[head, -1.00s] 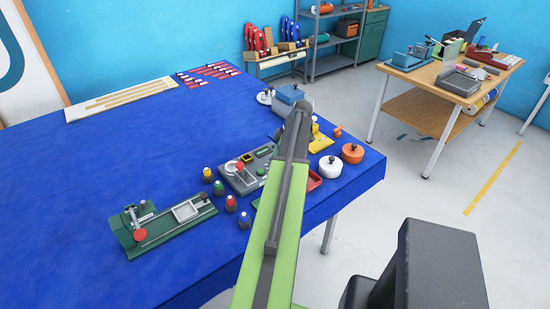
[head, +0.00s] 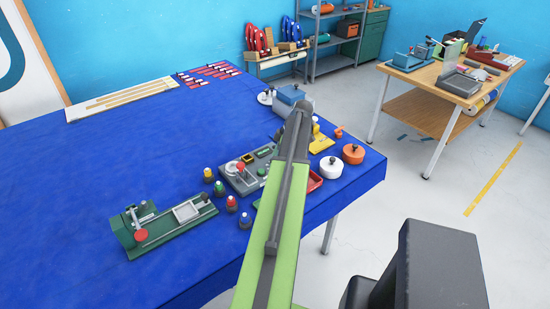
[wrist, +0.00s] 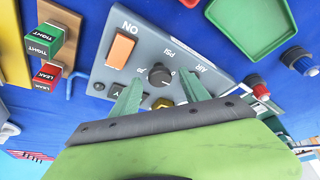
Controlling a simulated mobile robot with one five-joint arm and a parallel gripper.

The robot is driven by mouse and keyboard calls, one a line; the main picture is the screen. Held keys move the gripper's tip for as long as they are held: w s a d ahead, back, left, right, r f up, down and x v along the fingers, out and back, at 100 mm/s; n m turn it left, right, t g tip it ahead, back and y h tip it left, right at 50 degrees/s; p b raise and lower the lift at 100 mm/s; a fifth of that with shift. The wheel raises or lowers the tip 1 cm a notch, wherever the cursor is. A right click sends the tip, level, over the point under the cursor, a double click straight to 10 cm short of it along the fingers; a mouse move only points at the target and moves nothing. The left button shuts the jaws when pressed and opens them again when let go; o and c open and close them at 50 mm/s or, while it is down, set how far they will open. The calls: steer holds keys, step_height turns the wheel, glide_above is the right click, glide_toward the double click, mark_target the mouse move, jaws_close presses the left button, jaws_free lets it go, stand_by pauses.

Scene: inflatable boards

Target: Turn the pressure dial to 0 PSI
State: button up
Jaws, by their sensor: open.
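In the wrist view a black round pressure dial (wrist: 160,76) sits on a blue-grey panel (wrist: 135,66), near the lettering PSI. Its small scale marks and pointer setting are too small to read surely. My gripper (wrist: 163,92) is open, its two green fingers apart at the lower side of the dial, one to each side. The fingers hold nothing; I cannot tell whether they touch the panel. In the head view my arm hides the gripper and the dial. A blue-grey box (head: 290,94) shows at the arm's far end, perhaps the same unit.
An orange ON switch (wrist: 121,50) is beside the dial. Green TIGHT and red LEAK blocks (wrist: 44,38) stand left of the panel, a green tray (wrist: 250,24) to the right.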

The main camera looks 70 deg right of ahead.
steer(key=p+v, duration=1.5)
steer(key=v, duration=0.2)
steer(key=shift+s+p, duration=0.25)
steer(key=shift+p, duration=0.05)
